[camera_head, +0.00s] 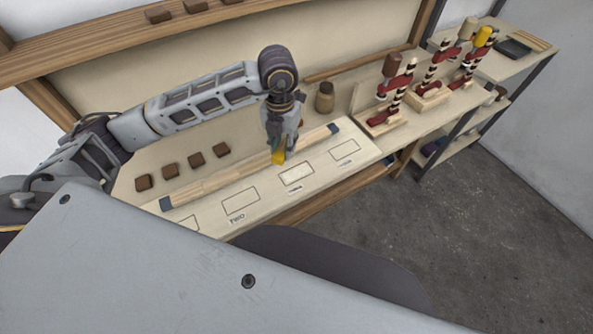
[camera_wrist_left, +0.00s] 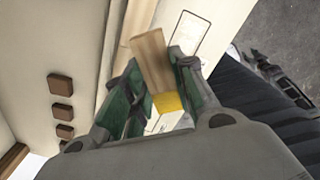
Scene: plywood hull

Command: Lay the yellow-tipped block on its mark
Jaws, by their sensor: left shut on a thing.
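My left gripper (camera_head: 281,149) is shut on the yellow-tipped block, above the pale board (camera_head: 215,228). The block's yellow end (camera_head: 278,157) points down in the head view. In the left wrist view the wooden block (camera_wrist_left: 152,62) with its yellow end (camera_wrist_left: 167,103) sits between the green-padded fingers (camera_wrist_left: 160,100). The board has outlined rectangles in a row: one labelled TWO (camera_head: 240,201), one (camera_head: 297,173) right of it just beside the gripper, one further right (camera_head: 345,151), and one at the left partly hidden by my body. I cannot tell which is the block's mark.
A long wooden bar (camera_head: 220,183) with dark blue ends lies along the board behind the rectangles. Several brown blocks (camera_head: 196,160) stand behind it at left. Red-and-white tool stands (camera_head: 430,92) are at right.

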